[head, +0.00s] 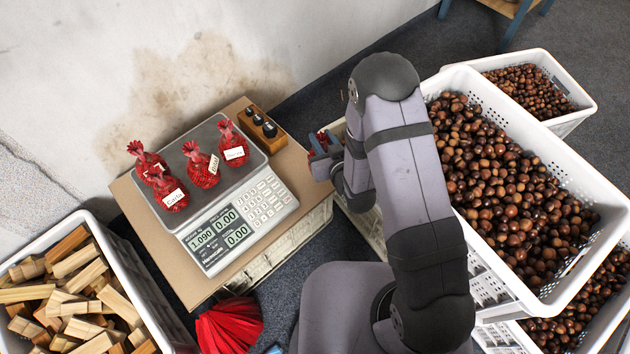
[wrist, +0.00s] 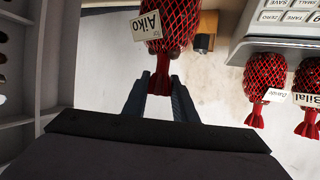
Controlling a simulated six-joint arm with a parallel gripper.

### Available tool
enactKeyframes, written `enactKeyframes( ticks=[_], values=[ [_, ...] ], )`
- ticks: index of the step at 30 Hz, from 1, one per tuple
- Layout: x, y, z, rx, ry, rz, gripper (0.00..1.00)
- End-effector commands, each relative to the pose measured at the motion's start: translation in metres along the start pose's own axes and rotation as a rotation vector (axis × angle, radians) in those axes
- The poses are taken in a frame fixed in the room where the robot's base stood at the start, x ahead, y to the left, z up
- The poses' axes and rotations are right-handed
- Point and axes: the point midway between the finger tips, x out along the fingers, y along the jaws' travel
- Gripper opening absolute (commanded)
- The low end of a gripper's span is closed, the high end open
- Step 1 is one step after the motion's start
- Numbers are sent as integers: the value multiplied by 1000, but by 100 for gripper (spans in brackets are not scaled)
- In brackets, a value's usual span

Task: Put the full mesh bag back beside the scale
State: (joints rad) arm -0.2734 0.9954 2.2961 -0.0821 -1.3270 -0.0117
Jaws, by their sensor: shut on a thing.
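My gripper (wrist: 158,98) is shut on the gathered red neck of a full mesh bag (wrist: 178,22) in the wrist view. The bag carries a tag reading "Aiko" and its body runs past the top edge. In the head view my gripper (head: 320,146) is just right of the wooden weight block, and only bits of red show there. The scale (head: 225,210) stands on a cardboard-topped stand (head: 178,267), its display lit and reading 1.090. Several tagged red mesh bags (head: 201,167) sit upright on its pan. Two of them show at the right in the wrist view (wrist: 266,80).
The wooden block (head: 263,129) with dark knobs lies beside the scale's upper right. White crates of chestnuts (head: 600,225) fill the right side. A crate of firewood (head: 130,292) stands lower left. Empty red nets (head: 229,326) lie below the stand. The stained wall is close behind.

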Motion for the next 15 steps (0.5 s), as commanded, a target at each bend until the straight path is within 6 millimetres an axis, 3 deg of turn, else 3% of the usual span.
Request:
enactKeyframes(
  ticks=[7, 15],
  values=[
    [-24, -13, 0, -13, 4, -33, 0],
    [-28, -21, -20, -20, 8, -46, 0]
  ],
)
